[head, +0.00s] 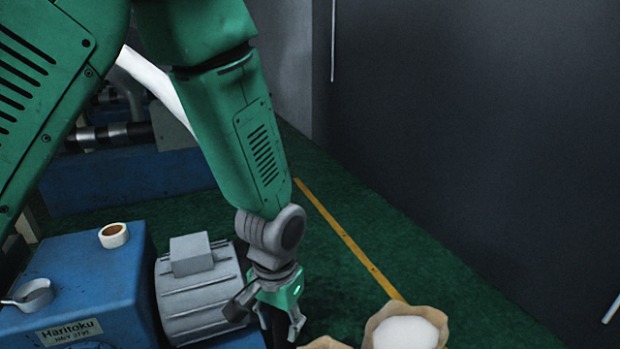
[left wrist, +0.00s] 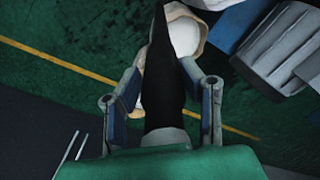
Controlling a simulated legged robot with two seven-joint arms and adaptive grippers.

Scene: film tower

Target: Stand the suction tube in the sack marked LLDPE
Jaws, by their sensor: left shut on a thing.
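My left gripper (head: 268,318) points down near the bottom of the head view. In the left wrist view its fingers (left wrist: 160,105) are closed around a long black piece (left wrist: 163,85) with a pale grey part (left wrist: 167,136) near the palm; I take it to be the suction tube. An open paper sack (head: 445,326) with white contents stands right of the gripper. A second sack's rim (head: 326,342) shows at the bottom edge. In the left wrist view a sack (left wrist: 203,35) lies beyond the black piece, partly hidden. No LLDPE mark is readable. My right gripper is out of view.
A blue machine block (head: 100,285) with a tape roll (head: 114,235) on it stands at the left. A grey finned motor (head: 197,290) is beside the gripper. A yellow line (head: 345,238) crosses the open green floor toward the sacks. A dark wall (head: 480,120) rises at the right.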

